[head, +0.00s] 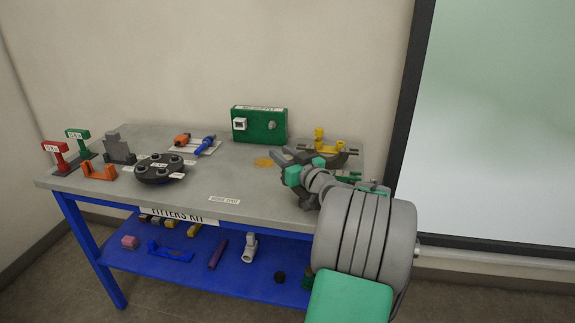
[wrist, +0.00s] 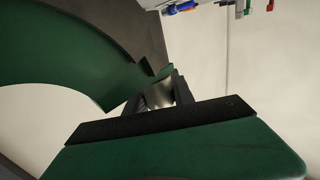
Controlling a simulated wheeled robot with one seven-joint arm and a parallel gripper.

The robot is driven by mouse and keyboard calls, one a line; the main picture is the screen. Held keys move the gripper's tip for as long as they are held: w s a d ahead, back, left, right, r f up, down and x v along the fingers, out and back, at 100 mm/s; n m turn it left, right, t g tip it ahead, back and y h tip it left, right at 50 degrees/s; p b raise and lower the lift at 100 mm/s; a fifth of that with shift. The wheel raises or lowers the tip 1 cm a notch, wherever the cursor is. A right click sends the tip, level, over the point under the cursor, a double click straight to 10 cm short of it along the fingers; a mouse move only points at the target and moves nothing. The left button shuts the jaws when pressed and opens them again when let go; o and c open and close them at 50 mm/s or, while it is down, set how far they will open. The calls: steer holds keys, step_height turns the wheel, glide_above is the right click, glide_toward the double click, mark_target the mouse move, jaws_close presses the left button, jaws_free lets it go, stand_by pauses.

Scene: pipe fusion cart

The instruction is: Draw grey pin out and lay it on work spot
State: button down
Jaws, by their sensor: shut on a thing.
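My gripper (wrist: 172,96) is in the wrist view, its dark fingers shut on a short silvery-grey cylinder (wrist: 158,95), which I take to be the grey pin. A large curved green part (wrist: 75,50) is close beside the fingers; whether the pin touches it I cannot tell. In the head view my gripper (head: 286,158) is over the right half of the grey table (head: 190,200), and the pin cannot be made out there. The work spot label (head: 224,200) lies at the table's front edge, left of my arm, with bare tabletop around it.
A green box (head: 259,126) stands at the back, and a dark holder with yellow parts (head: 325,147) is behind my arm. A dark round flange (head: 160,168), an orange bracket (head: 99,170), a red stand (head: 58,156) and a green stand (head: 79,142) fill the left.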

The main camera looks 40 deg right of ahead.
steer(key=shift+r, duration=0.1)
stand_by(0.3)
step_height(320, 180, up, 7)
steer(key=p, duration=0.2)
stand_by(1.1)
